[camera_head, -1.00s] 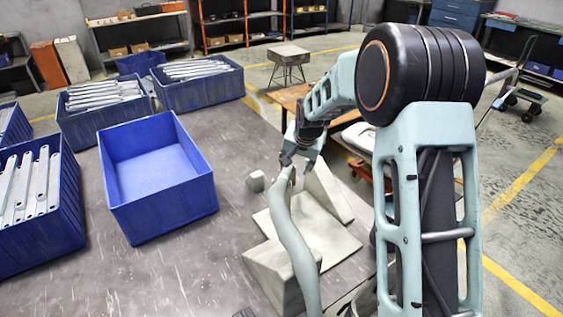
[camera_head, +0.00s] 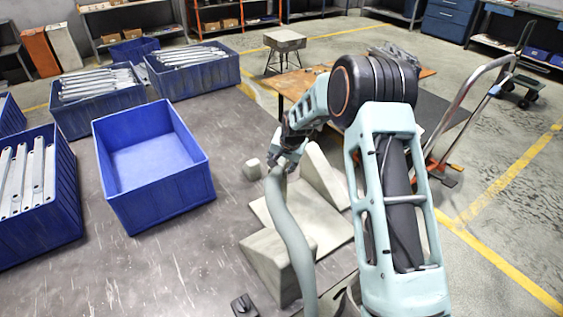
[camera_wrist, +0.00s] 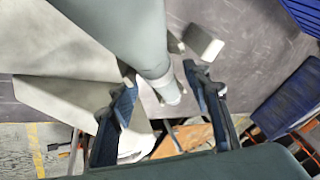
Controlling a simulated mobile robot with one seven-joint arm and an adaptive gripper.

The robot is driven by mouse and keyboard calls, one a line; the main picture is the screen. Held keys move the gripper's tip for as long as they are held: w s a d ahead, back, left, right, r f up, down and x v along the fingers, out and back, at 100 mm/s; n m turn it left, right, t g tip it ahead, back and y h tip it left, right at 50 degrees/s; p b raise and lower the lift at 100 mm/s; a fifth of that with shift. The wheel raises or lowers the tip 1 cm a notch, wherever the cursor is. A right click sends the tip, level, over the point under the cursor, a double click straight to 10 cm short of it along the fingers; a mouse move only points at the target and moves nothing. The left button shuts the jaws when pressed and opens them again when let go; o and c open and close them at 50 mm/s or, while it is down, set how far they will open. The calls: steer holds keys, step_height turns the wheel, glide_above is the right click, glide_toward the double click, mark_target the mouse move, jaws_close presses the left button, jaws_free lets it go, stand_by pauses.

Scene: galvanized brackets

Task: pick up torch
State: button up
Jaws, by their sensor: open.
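The torch (camera_head: 288,235) looks like a thick grey curved tube, rising from the fixture blocks at the front of the table. Its upper end is at my gripper (camera_head: 286,158) in the head view. In the wrist view the torch (camera_wrist: 148,38) comes in from the top, and its narrow end reaches between the two blue fingers of my gripper (camera_wrist: 165,88). The fingers are open, with a gap visible beside the torch. I cannot tell whether either finger touches it.
Pale wedge-shaped blocks (camera_head: 272,262) and a flat plate stand beside the torch, with a small block (camera_head: 252,169) near its tip. An empty blue bin (camera_head: 160,195) stands left. Bins of metal brackets (camera_head: 28,225) line the far left. Bare table (camera_head: 215,270) lies between.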

steer(key=shift+x, duration=1.15)
steer(key=shift+c, duration=0.3)
steer(key=c, duration=1)
steer(key=shift+w+r, duration=0.1)
jaws_close()
